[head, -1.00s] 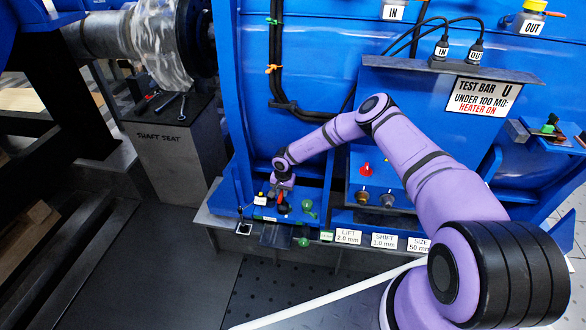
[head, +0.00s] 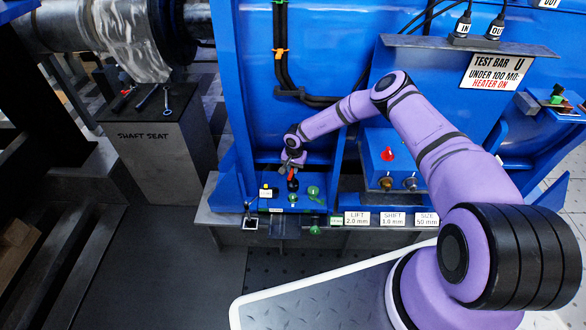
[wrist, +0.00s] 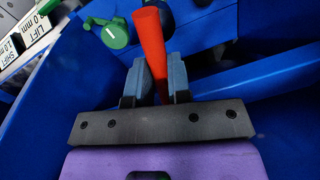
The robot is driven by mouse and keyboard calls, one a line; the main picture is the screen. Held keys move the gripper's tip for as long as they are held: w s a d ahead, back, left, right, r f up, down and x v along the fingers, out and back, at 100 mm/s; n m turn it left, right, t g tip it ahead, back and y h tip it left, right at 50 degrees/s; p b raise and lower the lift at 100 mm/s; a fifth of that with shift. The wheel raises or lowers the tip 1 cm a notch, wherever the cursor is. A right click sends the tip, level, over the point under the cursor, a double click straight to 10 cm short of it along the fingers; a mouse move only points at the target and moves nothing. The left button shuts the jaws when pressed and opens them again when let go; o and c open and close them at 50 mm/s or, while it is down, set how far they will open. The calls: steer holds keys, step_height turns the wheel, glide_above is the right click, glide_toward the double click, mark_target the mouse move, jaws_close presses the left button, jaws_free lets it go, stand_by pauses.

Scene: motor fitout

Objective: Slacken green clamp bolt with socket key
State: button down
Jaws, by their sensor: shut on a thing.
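My gripper (head: 292,160) is shut on a red handle (head: 292,174) with a dark lower end, which looks like the socket key. In the wrist view the red handle (wrist: 149,40) stands between the two jaws (wrist: 155,85), slightly tilted. A small green piece (head: 293,198), possibly the clamp bolt, shows just below the dark end. I cannot tell whether they touch. A larger green knob (head: 313,192) is just right of the key, and it also shows in the wrist view (wrist: 113,34). Another green knob (head: 315,229) hangs on the front edge below.
LIFT, SHIFT and SIZE labels (head: 391,219) line the ledge at right. A blue panel box (head: 400,165) with a red knob (head: 387,154) stands right of the key. Blue walls flank my gripper closely. Tools lie on the shaft seat (head: 158,125) at left.

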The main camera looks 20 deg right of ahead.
mark_target(292, 182)
steer(key=m, duration=0.4)
steer(key=shift+a+r, duration=0.1)
steer(key=m, duration=0.4)
steer(key=shift+w, duration=0.1)
steer(key=m, duration=0.7)
steer(key=shift+w+a+h, duration=0.1)
steer(key=shift+w+h, duration=0.05)
steer(key=shift+h, duration=0.25)
steer(key=shift+f, duration=4.25)
steer(key=shift+n, duration=1.3)
